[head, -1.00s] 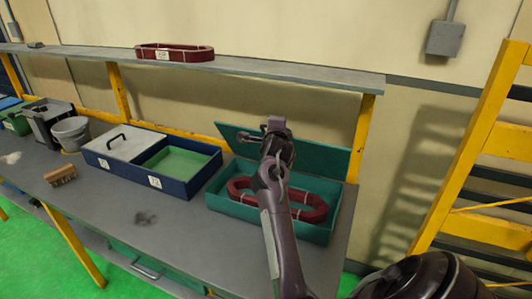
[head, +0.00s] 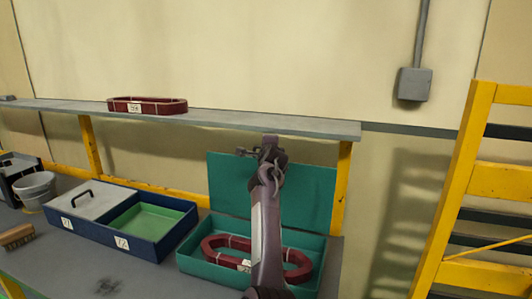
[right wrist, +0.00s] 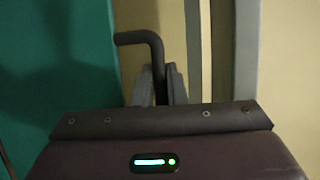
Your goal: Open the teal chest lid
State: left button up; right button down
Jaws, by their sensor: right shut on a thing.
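The teal chest (head: 192,265) stands on the bench with its lid (head: 312,195) standing about upright at the back. A dark red coil (head: 218,243) lies inside. My right arm reaches across the chest, and my right gripper (head: 258,150) is at the upper part of the lid. In the right wrist view the gripper's fingers (right wrist: 162,85) are shut on a dark bent handle (right wrist: 138,38), with the teal lid (right wrist: 55,60) beside it on the left. The fingertips are small and partly hidden in the head view. My left gripper is not in view.
A blue box (head: 170,255) with a green-lined compartment and a grey lid (head: 95,200) stands left of the chest. A shelf (head: 250,120) runs above the bench and carries another red coil (head: 147,105). A yellow frame (head: 465,185) stands at the right.

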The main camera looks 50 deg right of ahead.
jog(key=shift+r, duration=0.1)
jog(key=c, duration=1.5)
grip_release()
jog(key=shift+s+a, duration=0.1)
jog(key=shift+a, duration=0.1)
jog(key=b+v, duration=0.2)
jog(key=v, duration=0.5)
jog(key=shift+s+a+b, duration=0.1)
jog(key=shift+s+b, duration=0.05)
jog(key=shift+b, duration=0.15)
